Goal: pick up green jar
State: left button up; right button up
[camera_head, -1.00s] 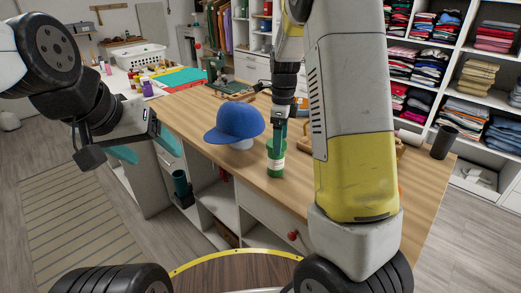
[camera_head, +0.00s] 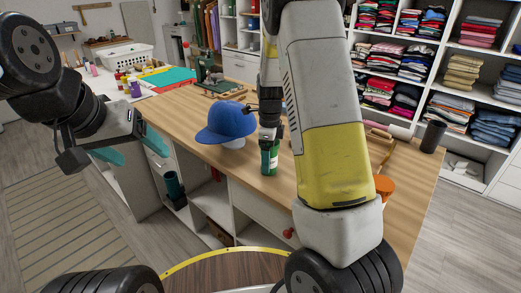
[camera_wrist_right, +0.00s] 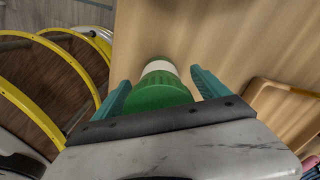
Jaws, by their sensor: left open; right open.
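The green jar (camera_head: 269,162) stands upright on the wooden worktop, with a pale label band around it. My right gripper (camera_head: 270,140) points down over its top and hides the lid in the head view. In the right wrist view the green jar (camera_wrist_right: 160,95) lies between the two teal fingers of the right gripper (camera_wrist_right: 160,78). Gaps show on both sides, so the fingers are open around it. My left gripper (camera_head: 122,142) is open and empty, left of the worktop and away from the jar.
A blue cap (camera_head: 226,122) on a white form stands close left of the jar. An orange-topped thing (camera_head: 384,187) and a dark cup (camera_head: 432,136) are to the right. A sewing machine (camera_head: 205,70) stands behind. The worktop (camera_head: 175,122) is bare left of the cap.

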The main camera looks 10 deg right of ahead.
jog(key=shift+c, duration=0.5)
jog(key=c, duration=1.5)
jog(key=shift+o, duration=0.2)
